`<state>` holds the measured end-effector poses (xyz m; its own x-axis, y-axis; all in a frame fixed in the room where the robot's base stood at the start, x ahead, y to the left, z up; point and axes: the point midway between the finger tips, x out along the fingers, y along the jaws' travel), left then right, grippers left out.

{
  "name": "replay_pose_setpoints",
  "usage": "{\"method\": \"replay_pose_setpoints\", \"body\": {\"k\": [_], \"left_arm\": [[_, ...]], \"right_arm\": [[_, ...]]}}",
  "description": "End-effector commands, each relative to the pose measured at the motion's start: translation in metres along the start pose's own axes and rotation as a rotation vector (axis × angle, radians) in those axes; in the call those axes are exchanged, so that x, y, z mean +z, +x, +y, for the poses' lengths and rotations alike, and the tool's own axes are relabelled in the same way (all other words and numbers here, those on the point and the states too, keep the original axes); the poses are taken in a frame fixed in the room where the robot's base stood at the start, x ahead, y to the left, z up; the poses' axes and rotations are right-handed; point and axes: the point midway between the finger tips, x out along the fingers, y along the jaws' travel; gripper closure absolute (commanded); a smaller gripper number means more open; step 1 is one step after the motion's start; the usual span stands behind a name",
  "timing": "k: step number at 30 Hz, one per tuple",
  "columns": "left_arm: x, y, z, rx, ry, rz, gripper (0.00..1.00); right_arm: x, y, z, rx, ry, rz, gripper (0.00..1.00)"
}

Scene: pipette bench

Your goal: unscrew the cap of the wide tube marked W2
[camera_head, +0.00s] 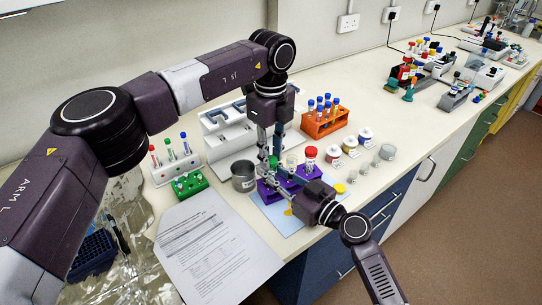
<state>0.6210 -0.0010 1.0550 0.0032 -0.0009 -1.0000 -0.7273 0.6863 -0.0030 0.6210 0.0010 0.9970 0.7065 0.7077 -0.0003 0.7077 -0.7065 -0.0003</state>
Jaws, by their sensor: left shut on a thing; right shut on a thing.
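A purple rack (264,188) stands on a light blue mat (273,213) and holds wide tubes. One tube has a red cap (310,152), another a green cap (273,161). The marking W2 is too small to read on any tube. My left gripper (263,154) points down over the rack's left part and appears shut on the green-capped tube at its cap. My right gripper (288,191) comes from the lower right, low at the rack's front, and appears shut on the rack; its fingertips are partly hidden.
A grey metal beaker (243,177) stands left of the rack, near a green rack (190,185) and a white rack (176,166). An orange rack (325,122) and labelled jars (349,147) stand behind and right. A printed sheet (215,250) lies at the front left.

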Motion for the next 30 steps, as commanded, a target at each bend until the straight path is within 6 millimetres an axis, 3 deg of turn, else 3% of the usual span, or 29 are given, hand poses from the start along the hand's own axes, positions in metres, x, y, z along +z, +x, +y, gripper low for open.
{"method": "replay_pose_setpoints", "body": {"k": [21, 30], "left_arm": [[0.0, -0.014, 0.0, 0.0, 0.001, -0.001, 1.0], [0.0, -0.047, -0.001, -0.002, 0.0, 0.0, 1.0]], "right_arm": [[0.0, 0.0, 0.0, 0.0, 0.0, 0.0, 1.0], [0.0, 0.0, 0.0, 0.0, 0.0, 0.0, 1.0]]}}
